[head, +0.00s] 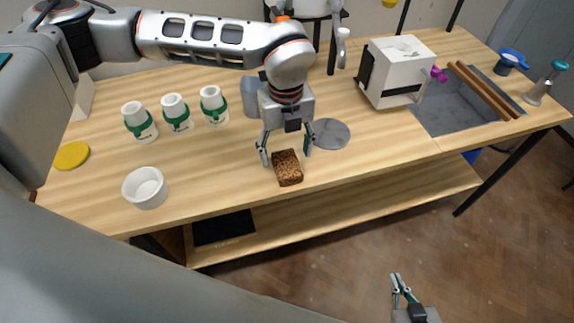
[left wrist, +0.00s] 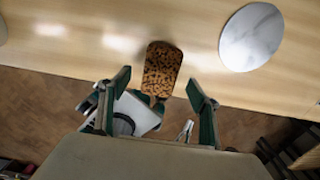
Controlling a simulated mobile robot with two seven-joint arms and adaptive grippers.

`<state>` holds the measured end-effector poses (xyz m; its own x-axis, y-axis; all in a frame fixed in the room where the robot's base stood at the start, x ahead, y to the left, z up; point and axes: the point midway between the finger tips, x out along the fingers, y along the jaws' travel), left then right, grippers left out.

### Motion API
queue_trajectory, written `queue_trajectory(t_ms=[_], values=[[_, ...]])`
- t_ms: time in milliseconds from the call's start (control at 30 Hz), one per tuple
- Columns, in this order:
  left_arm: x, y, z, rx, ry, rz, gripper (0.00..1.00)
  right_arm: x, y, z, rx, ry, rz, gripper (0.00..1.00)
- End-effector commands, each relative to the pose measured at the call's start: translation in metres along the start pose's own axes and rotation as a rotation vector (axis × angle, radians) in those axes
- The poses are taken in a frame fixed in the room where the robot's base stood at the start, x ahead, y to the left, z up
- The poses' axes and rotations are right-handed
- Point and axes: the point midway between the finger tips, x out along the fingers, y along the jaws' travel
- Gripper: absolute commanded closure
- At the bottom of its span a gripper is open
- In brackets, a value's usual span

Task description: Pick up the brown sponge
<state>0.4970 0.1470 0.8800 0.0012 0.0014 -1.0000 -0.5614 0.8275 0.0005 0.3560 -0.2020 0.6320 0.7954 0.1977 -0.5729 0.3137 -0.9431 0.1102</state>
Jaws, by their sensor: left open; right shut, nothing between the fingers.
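The brown sponge (head: 288,172), speckled dark and light, lies on the wooden table (head: 225,180) near its front edge. My left gripper (head: 286,154) is open and points down over it, with one finger to each side. In the left wrist view the sponge (left wrist: 162,66) shows ahead of and between the spread fingertips (left wrist: 159,80), and no finger is seen touching it. The height of the fingertips above the table is hard to tell. My right gripper (head: 397,284) is shut and empty, low in front of the table, over the floor.
A grey round disc (head: 330,133) lies just right of the sponge. A white bowl (head: 146,188), a yellow disc (head: 72,155) and white-and-green bottles (head: 176,113) stand left. A white box-shaped device (head: 397,70) and a grey tray (head: 445,118) are right.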

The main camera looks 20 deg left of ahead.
Motion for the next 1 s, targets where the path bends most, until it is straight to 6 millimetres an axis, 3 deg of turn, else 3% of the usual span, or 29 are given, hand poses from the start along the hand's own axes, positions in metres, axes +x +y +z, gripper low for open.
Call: queue_trajectory(t_ms=[300,567,700,1000], values=[[0.042,-0.001,-0.003,0.001,0.003,0.002,0.38,-0.001,0.0,-0.003,0.0,0.001,0.0,1.0],[0.048,-0.001,-0.003,0.002,0.002,0.0,0.38,-0.001,0.0,-0.003,0.001,0.001,0.0,1.0],[0.047,-0.001,-0.003,0.002,0.002,0.0,0.69,-0.001,0.0,-0.003,0.001,0.001,0.0,1.0],[0.047,-0.001,-0.003,0.002,0.003,0.0,0.69,-0.002,0.0,-0.003,0.001,0.001,0.0,1.0]])
